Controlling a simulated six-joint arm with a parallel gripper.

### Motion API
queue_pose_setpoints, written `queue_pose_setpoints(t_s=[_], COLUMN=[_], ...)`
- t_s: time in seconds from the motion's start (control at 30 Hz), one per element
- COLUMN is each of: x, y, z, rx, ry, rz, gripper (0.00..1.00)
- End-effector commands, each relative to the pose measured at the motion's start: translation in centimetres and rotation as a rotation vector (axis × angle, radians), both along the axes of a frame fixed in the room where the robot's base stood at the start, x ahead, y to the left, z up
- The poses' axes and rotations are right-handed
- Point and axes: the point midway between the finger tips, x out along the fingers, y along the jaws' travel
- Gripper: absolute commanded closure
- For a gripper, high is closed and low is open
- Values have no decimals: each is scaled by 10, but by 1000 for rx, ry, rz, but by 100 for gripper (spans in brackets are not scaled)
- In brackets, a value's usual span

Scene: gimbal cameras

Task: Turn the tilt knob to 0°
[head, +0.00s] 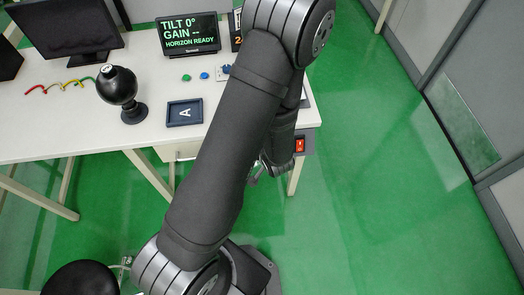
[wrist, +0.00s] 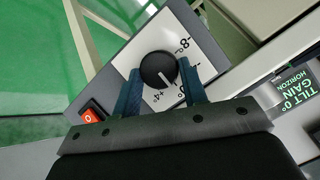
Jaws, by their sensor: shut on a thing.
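The tilt knob (wrist: 157,69) is a round black dial with a white pointer line, on a white scale plate (wrist: 198,58) with marks such as -8 and +4. Its pointer line points to the lower right in the wrist view, toward the marks near the fingers. My gripper (wrist: 160,74) has its two blue fingers on either side of the knob and is shut on it. In the head view my arm hides the knob. The monitor (head: 188,35) reads TILT 0°, GAIN -- and HORIZON READY; part of it shows in the wrist view (wrist: 295,98).
A red rocker switch (wrist: 92,114) sits beside the scale plate and also shows in the head view (head: 299,146). The white desk (head: 60,130) holds a black ball on a stand (head: 118,88), a dark tray (head: 184,113) and coloured cables (head: 60,87). Green floor lies right.

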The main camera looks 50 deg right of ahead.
Motion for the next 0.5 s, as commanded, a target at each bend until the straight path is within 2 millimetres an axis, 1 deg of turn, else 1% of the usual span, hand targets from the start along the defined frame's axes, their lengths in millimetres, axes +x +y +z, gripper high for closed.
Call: queue_pose_setpoints(t_s=[0.23, 0.27, 0.3, 0.37, 0.5], x=[-1, -1, -1, 0, 0], y=[0, 0, 0, 0, 0], z=[-1, -1, 0, 0, 0], rx=[1, 1, 2, 2, 1], ry=[1, 1, 1, 1, 0], rz=[-2, -2, -2, -2, -2], gripper=[84, 59, 51, 39, 39])
